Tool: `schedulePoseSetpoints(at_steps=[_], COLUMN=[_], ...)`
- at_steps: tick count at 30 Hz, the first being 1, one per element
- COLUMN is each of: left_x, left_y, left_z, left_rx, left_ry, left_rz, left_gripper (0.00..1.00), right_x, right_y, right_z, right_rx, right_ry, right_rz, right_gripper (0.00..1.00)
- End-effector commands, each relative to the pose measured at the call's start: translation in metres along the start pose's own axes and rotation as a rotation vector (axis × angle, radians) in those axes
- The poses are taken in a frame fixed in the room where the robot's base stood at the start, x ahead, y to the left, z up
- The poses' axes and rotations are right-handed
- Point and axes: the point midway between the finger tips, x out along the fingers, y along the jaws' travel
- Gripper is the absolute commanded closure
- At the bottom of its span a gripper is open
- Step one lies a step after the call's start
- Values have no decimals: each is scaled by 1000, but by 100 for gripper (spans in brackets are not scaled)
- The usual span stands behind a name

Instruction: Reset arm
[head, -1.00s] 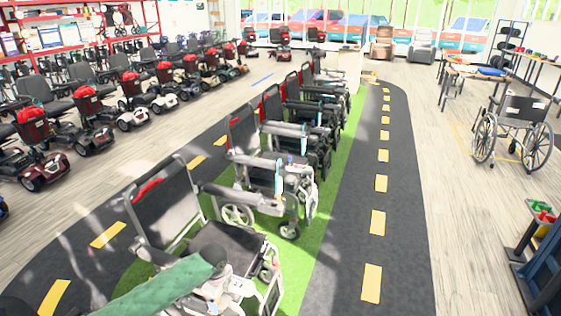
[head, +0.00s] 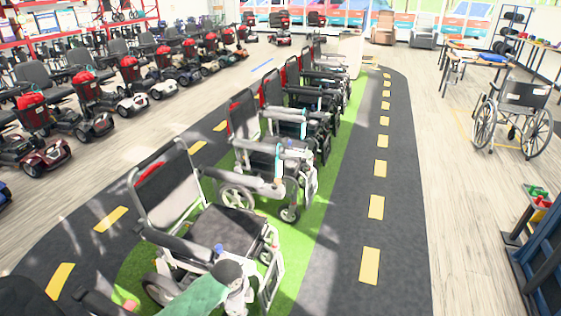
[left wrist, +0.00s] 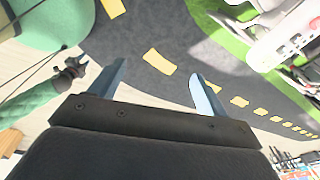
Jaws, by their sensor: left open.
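My left gripper (left wrist: 155,95) shows in the left wrist view with its two pale blue fingers spread wide apart. Nothing is between them; behind the gap lie dark track and a yellow dash. In the head view a green arm section of mine with a dark rounded joint reaches in at the bottom, in front of the nearest wheelchair (head: 230,220). I cannot make out gripper fingers there. My right gripper cannot be made out in either view.
Several wheelchairs stand in a row on a green strip (head: 315,235). A dark track (head: 345,250) with yellow dashes runs clear beside it. Red scooters (head: 35,155) line the left. A lone wheelchair (head: 520,95) and a dark blue frame (head: 540,265) are at the right.

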Motion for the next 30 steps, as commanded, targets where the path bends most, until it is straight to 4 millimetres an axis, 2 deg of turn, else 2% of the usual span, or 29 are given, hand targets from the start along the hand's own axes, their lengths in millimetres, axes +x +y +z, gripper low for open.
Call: schedulePoseSetpoints(at_steps=[1,6,14,20,30], left_x=[0,-8,-26,-44,-76], left_y=[13,45,93,131,196], left_z=[-9,-24,-28,-15,28], left_rx=[-40,-204,-488,-728,-1123], left_ry=[20,64,114,131,109], left_rz=[-8,-45,-97,-135,-203], left_gripper=[24,24,24,24,24], right_x=[0,0,0,0,0], right_y=[0,1,0,-1,-2], right_z=[-2,-4,-3,-3,-3], right_rx=[0,0,0,1,1], right_ry=[2,4,3,4,4], right_rz=[0,1,0,-1,-2], right_gripper=[64,64,64,64,64])
